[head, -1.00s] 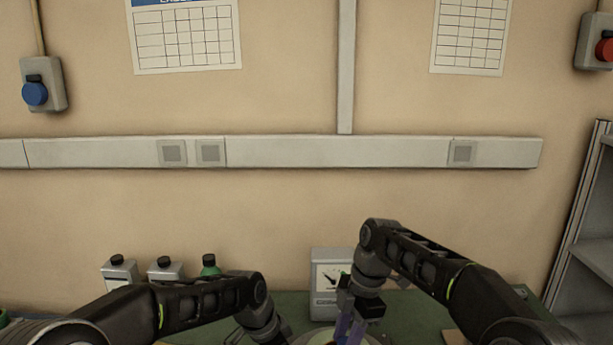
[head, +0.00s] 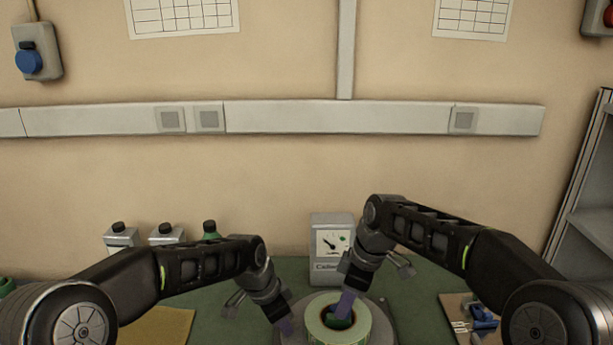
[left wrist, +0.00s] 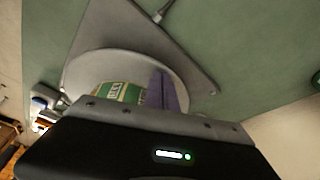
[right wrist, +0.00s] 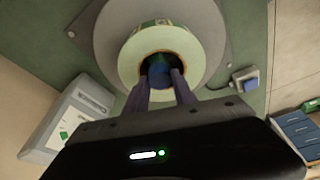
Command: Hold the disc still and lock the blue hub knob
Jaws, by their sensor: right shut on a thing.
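A pale green tape reel (head: 360,326) lies flat on a round grey disc (head: 386,326) at the front of the bench. The blue hub knob (right wrist: 159,75) shows in the reel's centre hole in the right wrist view. My right gripper (head: 343,308) reaches down into that hole, its purple fingers shut on the knob from both sides. My left gripper (head: 287,327) points down at the left edge of the disc, beside the reel. In the left wrist view its purple fingers (left wrist: 166,92) appear near the reel's green label; their gap and any contact are unclear.
A grey meter box (head: 331,240) stands close behind the disc. Several bottles or canisters (head: 166,235) stand at the back left. A yellow mat (head: 155,327) lies left, and a board with small blue parts (head: 478,314) lies right. Green bench shows between them.

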